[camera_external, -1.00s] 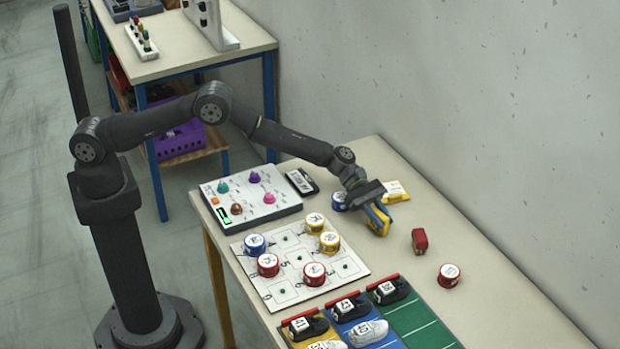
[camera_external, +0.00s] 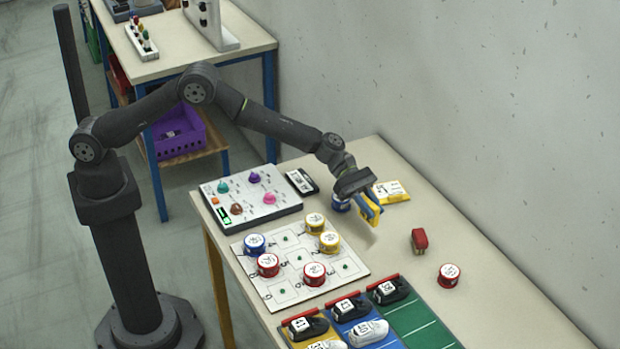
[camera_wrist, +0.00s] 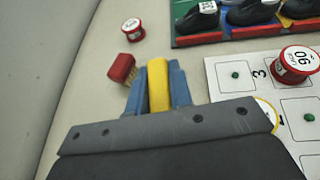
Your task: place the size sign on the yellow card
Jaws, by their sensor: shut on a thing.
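My gripper (camera_external: 368,208) has blue fingers, shut on a yellow piece (camera_wrist: 158,86), which appears to be the size sign; no number on it can be read. In the external view the yellow piece (camera_external: 366,211) is held low over the table. The yellow card (camera_external: 391,191) lies flat at the table's far side, just right of and behind my gripper, with a white area and dark print. The piece is apart from the card. The card is not seen in the wrist view.
A red brush-like block (camera_external: 419,240) and a red round tin (camera_external: 449,275) stand to the right. A white board (camera_external: 345,290) holds several tins. Shoes stand on coloured strips (camera_external: 414,318) in front.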

